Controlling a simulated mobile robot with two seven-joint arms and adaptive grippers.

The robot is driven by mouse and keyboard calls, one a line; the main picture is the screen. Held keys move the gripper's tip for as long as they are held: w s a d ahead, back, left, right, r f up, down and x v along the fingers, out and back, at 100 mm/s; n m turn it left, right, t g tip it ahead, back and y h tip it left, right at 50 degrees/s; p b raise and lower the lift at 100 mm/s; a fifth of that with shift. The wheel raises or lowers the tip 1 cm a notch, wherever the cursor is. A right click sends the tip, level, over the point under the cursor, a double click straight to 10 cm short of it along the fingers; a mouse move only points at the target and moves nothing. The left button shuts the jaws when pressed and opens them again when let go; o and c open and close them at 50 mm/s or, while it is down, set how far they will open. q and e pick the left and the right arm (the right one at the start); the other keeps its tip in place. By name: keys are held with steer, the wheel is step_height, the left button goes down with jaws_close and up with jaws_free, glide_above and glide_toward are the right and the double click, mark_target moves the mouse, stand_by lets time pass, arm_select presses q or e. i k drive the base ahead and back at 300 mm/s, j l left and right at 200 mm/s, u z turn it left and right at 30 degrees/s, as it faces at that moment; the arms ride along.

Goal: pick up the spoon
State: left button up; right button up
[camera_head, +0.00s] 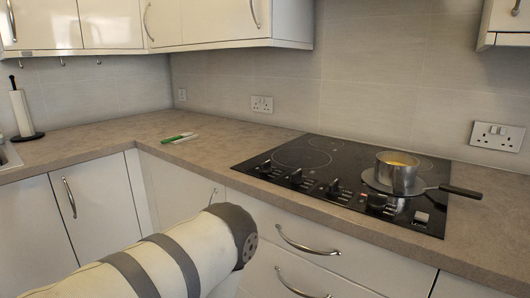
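I cannot make out a spoon for certain. A small, long green and white item (179,137) lies flat on the counter near the back corner, left of the hob. It is too small to tell whether it is a spoon. Neither of my grippers is in view. A white and grey link of my own arm reaches in from the lower left, in front of the drawers, and hides part of the cabinet fronts.
The black hob (290,190) has front knobs. A steel pot (397,180) with yellow contents stands on it at the right. A black handle (461,191) juts right near the pot's base. A paper towel holder (22,115) stands far left. The brown counter (100,140) is largely clear.

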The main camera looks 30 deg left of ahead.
mark_target(177, 138)
steer(key=u, duration=1.65)
steer(key=i+j+z, duration=0.45)
steer(key=j, duration=0.2)
steer(key=i+j+z, duration=0.25)
steer(key=j, duration=0.15)
steer(key=i+j+z, duration=0.25)
steer(key=j, duration=0.15)
steer(key=j+z, duration=0.25)
steer(key=j, duration=0.15)
steer(key=i+j+z, duration=0.2)
steer(key=j, duration=0.25)
steer(key=j+z, duration=0.25)
steer(key=j, duration=0.2)
steer(key=k, duration=0.05)
